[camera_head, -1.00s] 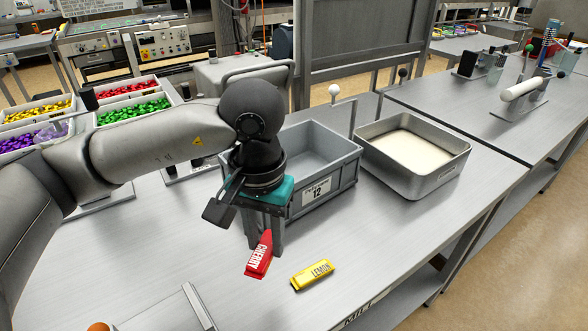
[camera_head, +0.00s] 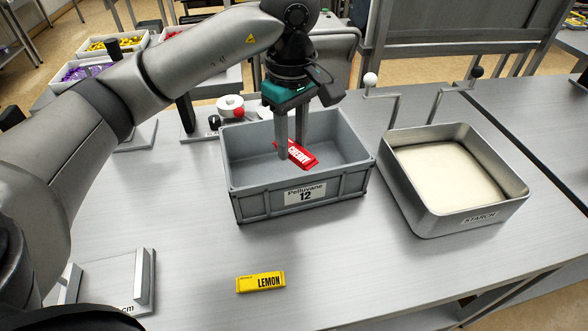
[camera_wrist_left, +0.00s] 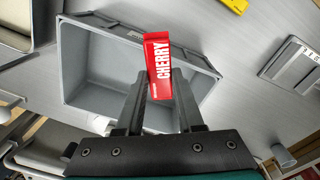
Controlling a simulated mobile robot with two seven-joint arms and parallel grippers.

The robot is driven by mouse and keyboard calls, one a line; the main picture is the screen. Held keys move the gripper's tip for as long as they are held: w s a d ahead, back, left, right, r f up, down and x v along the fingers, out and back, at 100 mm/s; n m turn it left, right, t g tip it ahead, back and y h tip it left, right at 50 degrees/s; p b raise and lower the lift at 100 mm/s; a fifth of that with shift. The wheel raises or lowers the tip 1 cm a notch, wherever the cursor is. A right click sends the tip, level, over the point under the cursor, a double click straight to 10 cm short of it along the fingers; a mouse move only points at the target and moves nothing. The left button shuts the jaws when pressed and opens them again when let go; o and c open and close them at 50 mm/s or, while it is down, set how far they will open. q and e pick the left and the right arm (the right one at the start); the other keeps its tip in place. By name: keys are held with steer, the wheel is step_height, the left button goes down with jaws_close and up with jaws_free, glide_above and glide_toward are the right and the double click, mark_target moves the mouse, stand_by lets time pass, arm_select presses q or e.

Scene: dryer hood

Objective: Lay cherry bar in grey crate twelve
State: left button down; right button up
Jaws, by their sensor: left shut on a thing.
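The red cherry bar (camera_head: 301,155) is held between the fingers of my left gripper (camera_head: 291,153). It is over the grey crate labelled 12 (camera_head: 305,208), and its near end is tilted down to the right. The left wrist view shows the bar (camera_wrist_left: 158,68) gripped between both fingertips (camera_wrist_left: 158,92), with the crate's inside (camera_wrist_left: 92,70) behind it. I cannot tell whether the bar touches the crate's floor. My right gripper is not in view.
A yellow lemon bar (camera_head: 261,282) lies on the table in front of the crate. A metal tray of white starch (camera_head: 447,180) stands right of the crate. A metal stand (camera_head: 116,280) is at the lower left. Bins of coloured sweets (camera_head: 100,70) are at the back left.

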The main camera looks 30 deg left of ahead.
arm_select(q)
steer(key=w+a+r+n+p, duration=0.2)
steer(key=w+a+r+n, duration=0.25)
steer(key=n, duration=0.75)
steer(key=shift+n, duration=0.3)
steer(key=f, duration=1.6)
steer(key=shift+s+a+f, duration=0.2)
steer(key=shift+s+f, duration=0.1)
steer(key=shift+f+b, duration=0.4)
steer(key=shift+f, duration=1.65)
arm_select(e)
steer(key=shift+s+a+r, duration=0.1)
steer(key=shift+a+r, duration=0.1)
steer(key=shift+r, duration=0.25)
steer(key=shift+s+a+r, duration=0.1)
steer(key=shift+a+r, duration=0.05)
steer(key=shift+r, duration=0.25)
arm_select(q)
steer(key=shift+f, duration=0.15)
steer(key=c, duration=0.5)
jaws_free()
steer(key=shift+c, duration=0.2)
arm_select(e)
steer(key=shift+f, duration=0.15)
